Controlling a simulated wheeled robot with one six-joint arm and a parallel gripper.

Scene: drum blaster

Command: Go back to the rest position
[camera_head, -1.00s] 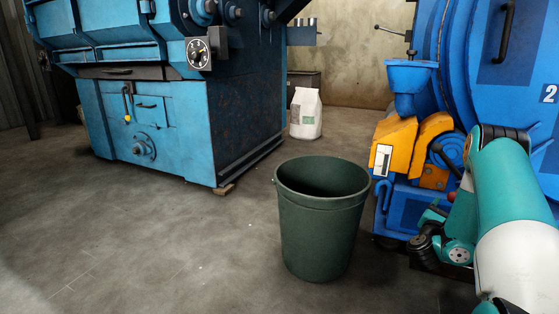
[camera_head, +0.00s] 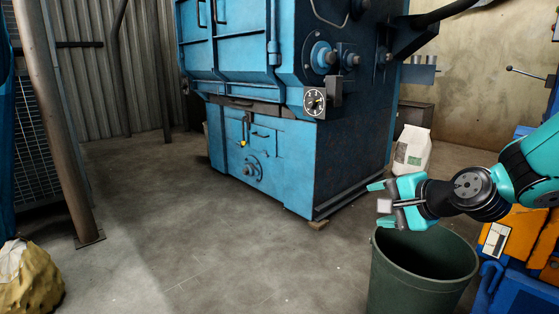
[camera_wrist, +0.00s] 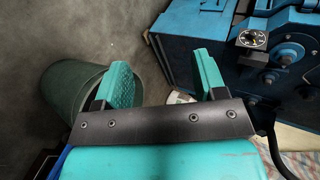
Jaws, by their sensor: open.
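My gripper (camera_head: 379,203) is open, with its teal fingers pointing left in the head view. It appears in front of the blue machine's lower right side and above the rim of the dark green bin (camera_head: 415,285). The bin (camera_wrist: 62,100) lies to the left there, partly hidden by the left finger.
The blue machine (camera_head: 262,150) with a round dial (camera_head: 315,102) fills the middle. A white sack (camera_head: 411,150) stands behind my gripper. Orange parts (camera_head: 520,240) are at right. A post (camera_head: 60,130) and yellowish sack (camera_head: 30,280) are at left. Floor at centre left is clear.

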